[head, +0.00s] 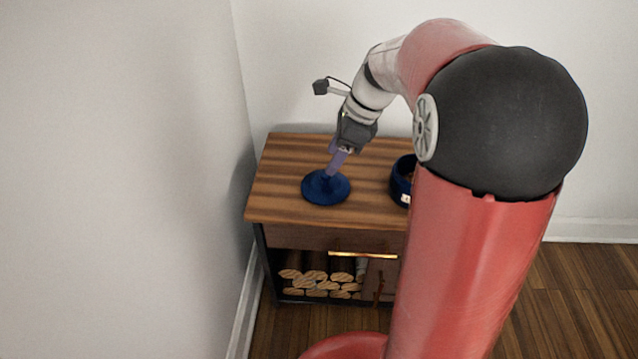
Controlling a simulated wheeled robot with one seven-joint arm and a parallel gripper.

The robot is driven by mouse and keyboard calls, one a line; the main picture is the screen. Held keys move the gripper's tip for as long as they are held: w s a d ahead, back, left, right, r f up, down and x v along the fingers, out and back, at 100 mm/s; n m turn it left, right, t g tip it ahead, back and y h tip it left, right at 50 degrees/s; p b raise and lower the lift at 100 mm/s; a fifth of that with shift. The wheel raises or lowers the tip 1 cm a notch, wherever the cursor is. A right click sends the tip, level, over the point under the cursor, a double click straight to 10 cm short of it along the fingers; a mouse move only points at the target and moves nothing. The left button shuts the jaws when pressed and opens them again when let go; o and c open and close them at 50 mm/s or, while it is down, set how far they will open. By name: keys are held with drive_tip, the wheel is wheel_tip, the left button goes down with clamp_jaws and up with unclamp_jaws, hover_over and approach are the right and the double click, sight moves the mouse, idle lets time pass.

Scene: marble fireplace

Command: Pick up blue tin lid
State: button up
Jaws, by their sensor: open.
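The blue tin lid (325,188) is a round, dark blue disc lying on the left part of the wooden cabinet top in the head view. The fingertips overlap the lid in the picture. I cannot tell whether they touch it. My gripper is open, and the gap between its fingers is hard to see from here.
A dark blue tin (402,180) stands on the wooden cabinet (285,160) to the right, partly hidden by my arm. The cabinet has stacked logs (318,284) on its lower shelf. A white wall (120,180) is close on the left.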

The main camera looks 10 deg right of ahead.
sight(326, 181)
drive_tip(key=x, duration=0.3)
drive_tip(key=b+x, duration=0.1)
drive_tip(key=x, duration=0.2)
drive_tip(key=shift+s+d+f, duration=0.15)
drive_tip(key=shift+f, duration=0.1)
drive_tip(key=shift+c, duration=0.3)
clamp_jaws()
